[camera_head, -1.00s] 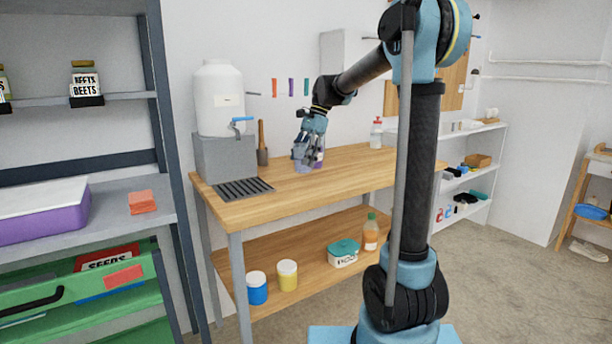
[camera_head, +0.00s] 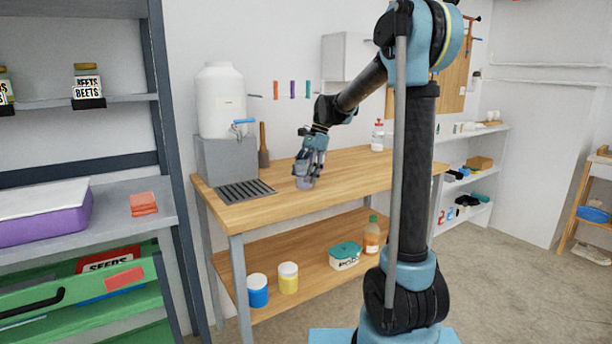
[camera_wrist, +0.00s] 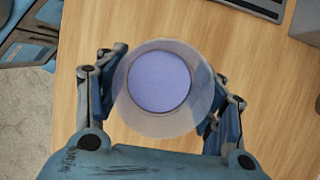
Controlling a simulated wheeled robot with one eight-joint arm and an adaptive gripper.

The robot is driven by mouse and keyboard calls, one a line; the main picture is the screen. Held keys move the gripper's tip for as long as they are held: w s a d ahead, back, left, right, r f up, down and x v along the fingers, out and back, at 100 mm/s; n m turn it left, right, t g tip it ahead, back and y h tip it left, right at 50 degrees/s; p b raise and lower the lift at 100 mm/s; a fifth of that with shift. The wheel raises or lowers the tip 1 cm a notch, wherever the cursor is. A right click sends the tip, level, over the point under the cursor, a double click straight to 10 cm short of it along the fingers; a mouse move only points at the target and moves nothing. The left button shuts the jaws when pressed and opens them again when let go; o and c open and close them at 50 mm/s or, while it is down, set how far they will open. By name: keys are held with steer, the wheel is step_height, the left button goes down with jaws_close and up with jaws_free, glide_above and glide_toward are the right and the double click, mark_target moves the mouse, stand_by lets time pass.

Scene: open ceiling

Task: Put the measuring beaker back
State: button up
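The measuring beaker (camera_wrist: 160,82) is a clear, round cup showing blue-violet inside, seen from above in the wrist view. In the head view the beaker (camera_head: 303,184) is small and upright, low at my fingertips, at the wooden bench top (camera_head: 350,166). My gripper (camera_head: 306,172) points down over it. In the wrist view my gripper's fingers (camera_wrist: 164,92) lie against both sides of the beaker and look closed on it. I cannot tell whether its base touches the bench.
A white water container (camera_head: 219,105) with a blue tap stands on a grey block (camera_head: 225,158) at the left. A dark slatted drain grate (camera_head: 245,190) lies before it. A white bottle with a red top (camera_head: 377,136) stands at the back. The bench right of my gripper is clear.

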steer(key=shift+r, duration=0.1)
stand_by(0.3)
steer(key=v, duration=1.2)
steer(key=s+d+f+n+t+h, duration=0.1)
steer(key=s+d+f+n, duration=0.2)
steer(key=s+d+f, duration=0.3)
steer(key=s+d+f+n+t+h, duration=0.1)
steer(key=s+d+f+n, duration=0.3)
steer(key=s+f, duration=0.7)
steer(key=s+d+f+n+t+h, duration=0.1)
steer(key=s+d+f+n, duration=0.3)
steer(key=s, duration=1.3)
steer(key=shift+s+d+f+t+h, duration=0.15)
steer(key=shift+d+f+t, duration=0.15)
steer(key=shift+d+f, duration=0.5)
steer(key=shift+d+f+t+h, duration=0.1)
steer(key=shift+d+f+t, duration=0.35)
steer(key=shift+f, duration=0.6)
steer(key=shift+s+d+f+t+h, duration=0.1)
steer(key=shift+d+f+t+h, duration=0.05)
steer(key=shift+d+f, duration=0.7)
steer(key=shift+a, duration=0.1)
